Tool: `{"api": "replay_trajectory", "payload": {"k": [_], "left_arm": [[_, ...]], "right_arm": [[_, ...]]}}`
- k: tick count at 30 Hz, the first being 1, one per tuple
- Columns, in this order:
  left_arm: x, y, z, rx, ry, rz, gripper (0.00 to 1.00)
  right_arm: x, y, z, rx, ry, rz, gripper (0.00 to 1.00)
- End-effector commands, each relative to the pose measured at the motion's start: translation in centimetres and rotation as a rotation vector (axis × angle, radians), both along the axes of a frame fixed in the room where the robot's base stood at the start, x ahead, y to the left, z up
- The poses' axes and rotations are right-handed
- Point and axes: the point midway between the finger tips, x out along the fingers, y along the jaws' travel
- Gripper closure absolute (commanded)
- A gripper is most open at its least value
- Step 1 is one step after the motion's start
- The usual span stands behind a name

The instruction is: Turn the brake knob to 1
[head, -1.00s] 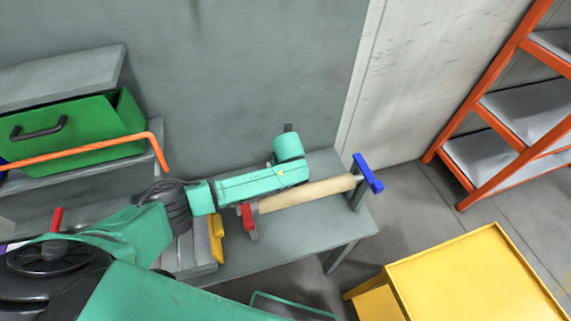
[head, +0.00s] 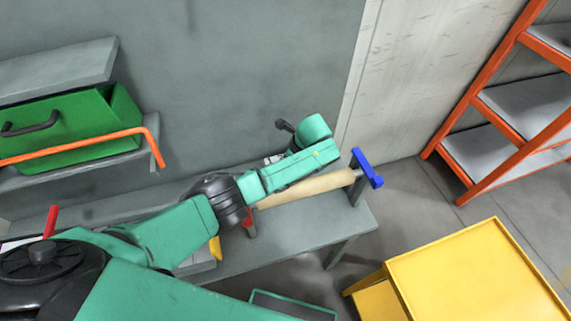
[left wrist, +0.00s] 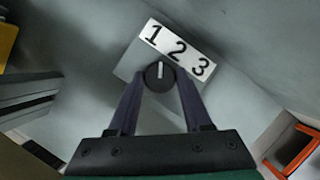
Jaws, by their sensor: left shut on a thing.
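In the left wrist view the dark round brake knob (left wrist: 160,75) sits on a light grey box with a white pointer mark on its face. Beside it is a white label (left wrist: 177,50) reading 1, 2, 3. The pointer points straight up in the picture, between the 1 and the 2 and nearer the 1. My left gripper (left wrist: 160,82) has one finger at each side of the knob and is shut on it. In the head view my left arm reaches right over the bench and hides most of the knob's box. My right gripper is in neither view.
A green bin (head: 75,135) and an orange bar (head: 70,150) are at left. A yellow cabinet (head: 475,270) stands at front right, orange-framed shelves (head: 480,125) behind.

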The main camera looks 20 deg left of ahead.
Motion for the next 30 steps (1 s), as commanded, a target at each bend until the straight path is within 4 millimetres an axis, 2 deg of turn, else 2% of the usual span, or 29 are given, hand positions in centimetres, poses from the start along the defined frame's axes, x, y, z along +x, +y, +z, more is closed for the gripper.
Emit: {"api": "replay_trajectory", "payload": {"k": [3,12,27,28,30], "left_arm": [[0.2,-0.1,-0.1,0.001,-0.004,0.073,1.0],[0.3,0.0,0.1,0.001,-0.004,0.184,1.0],[0.3,0.0,0.2,0.001,-0.003,0.202,1.0],[0.3,0.0,0.2,0.001,-0.003,0.202,0.43],[0.3,0.0,0.1,0.001,-0.003,0.201,0.2]], "right_arm": [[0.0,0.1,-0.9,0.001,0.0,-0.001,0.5],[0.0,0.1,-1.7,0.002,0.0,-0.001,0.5],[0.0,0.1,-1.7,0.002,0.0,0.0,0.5],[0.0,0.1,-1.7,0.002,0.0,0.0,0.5],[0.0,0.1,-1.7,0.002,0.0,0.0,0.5]]}}
